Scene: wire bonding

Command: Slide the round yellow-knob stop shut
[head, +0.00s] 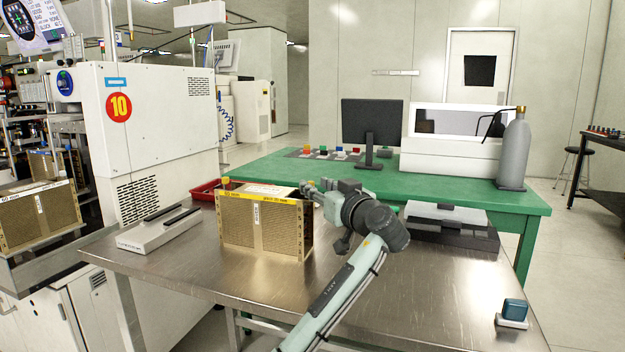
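A brass-coloured slotted magazine (240,228) with a yellow label strip stands upright on the steel table. A small yellow knob (226,181) shows at its top left corner; the stop's position cannot be made out. My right gripper is not in view.
A grey fixture (155,232) lies left of the magazine, beside a white machine (150,120). A dark stacked device (450,228) and a blue block on a white base (514,310) are at the right.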

